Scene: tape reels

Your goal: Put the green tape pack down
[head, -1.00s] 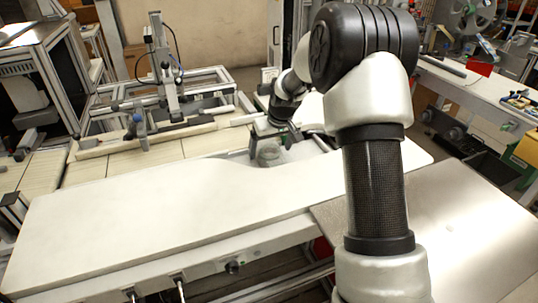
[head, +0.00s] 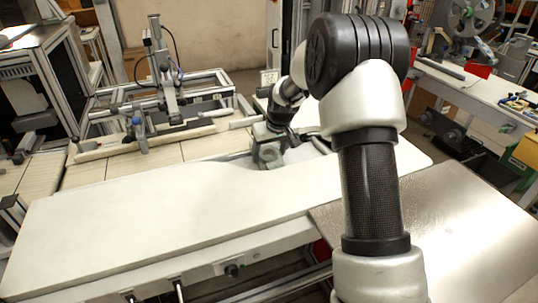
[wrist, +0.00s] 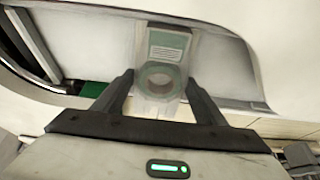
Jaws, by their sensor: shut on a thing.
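The green tape pack (wrist: 160,80) is a clear pack with a pale green ring and a green-and-white label card. In the wrist view it sits between the two fingers of my gripper (wrist: 158,88), which is shut on it. In the head view my gripper (head: 268,140) is at the back edge of the white worktop, beside its curved cut-out. The pack (head: 270,156) shows there only as a small greyish shape under the gripper. I cannot tell whether it touches the surface below.
The long white worktop (head: 150,215) is clear to the left and front. A metal frame rig (head: 165,100) stands behind it on the left. A bare steel sheet (head: 460,220) lies at the front right. In the wrist view a green strip (wrist: 92,89) shows at left.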

